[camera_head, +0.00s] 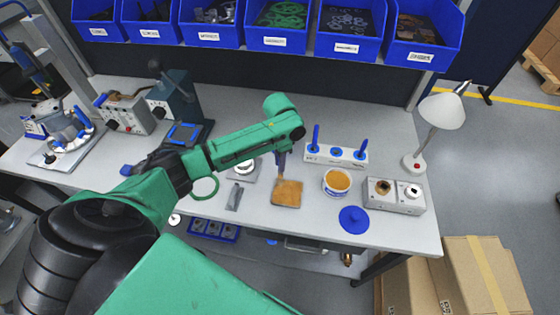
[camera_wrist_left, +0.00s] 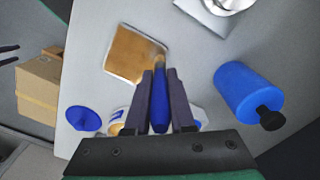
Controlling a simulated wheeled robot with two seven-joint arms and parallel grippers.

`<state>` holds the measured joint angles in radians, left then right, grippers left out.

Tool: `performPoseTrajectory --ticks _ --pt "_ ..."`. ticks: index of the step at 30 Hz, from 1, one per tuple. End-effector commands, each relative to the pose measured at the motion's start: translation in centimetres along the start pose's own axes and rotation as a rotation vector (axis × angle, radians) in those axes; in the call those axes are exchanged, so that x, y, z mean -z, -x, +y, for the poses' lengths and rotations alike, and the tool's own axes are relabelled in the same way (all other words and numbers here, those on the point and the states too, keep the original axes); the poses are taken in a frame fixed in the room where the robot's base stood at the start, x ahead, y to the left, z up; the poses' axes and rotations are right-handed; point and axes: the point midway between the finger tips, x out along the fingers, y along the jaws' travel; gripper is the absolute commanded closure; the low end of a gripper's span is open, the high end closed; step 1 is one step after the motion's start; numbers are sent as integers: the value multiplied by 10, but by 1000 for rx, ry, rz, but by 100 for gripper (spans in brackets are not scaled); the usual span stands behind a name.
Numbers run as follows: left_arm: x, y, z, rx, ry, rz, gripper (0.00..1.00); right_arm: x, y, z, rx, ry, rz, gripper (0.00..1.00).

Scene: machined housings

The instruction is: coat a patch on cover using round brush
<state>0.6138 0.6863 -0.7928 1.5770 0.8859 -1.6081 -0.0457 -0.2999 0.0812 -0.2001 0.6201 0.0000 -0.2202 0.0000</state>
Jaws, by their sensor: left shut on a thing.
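The cover (camera_head: 287,193) is a flat square plate on the bench with an orange-brown top; it also shows in the left wrist view (camera_wrist_left: 134,54). My left gripper (camera_head: 281,152) is shut on the blue handle of a round brush (camera_wrist_left: 159,101). The brush points down, its tip over or at the cover's edge nearest the gripper; contact cannot be told. A tub of orange paste (camera_head: 337,181) stands open to the right, its blue lid (camera_head: 354,219) lying in front. Two dark prongs at the wrist view's left edge look like my right gripper (camera_wrist_left: 12,55), apart and empty.
A white holder (camera_head: 336,155) with blue-handled tools stands behind the tub. Blue bins (camera_head: 345,30) line the back.

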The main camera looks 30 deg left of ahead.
Motion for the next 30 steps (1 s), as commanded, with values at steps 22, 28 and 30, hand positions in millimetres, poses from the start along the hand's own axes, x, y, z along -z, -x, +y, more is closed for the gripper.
performPoseTrajectory --ticks 22,28,30 --pt "0 -11 0 0 0 1 100 -1 -5 0 0 0 0 37" --pt "0 -15 0 -1 0 1 100 -1 -7 0 0 0 0 37" --pt "0 -17 0 -1 0 0 100 -1 -7 0 0 0 0 37"
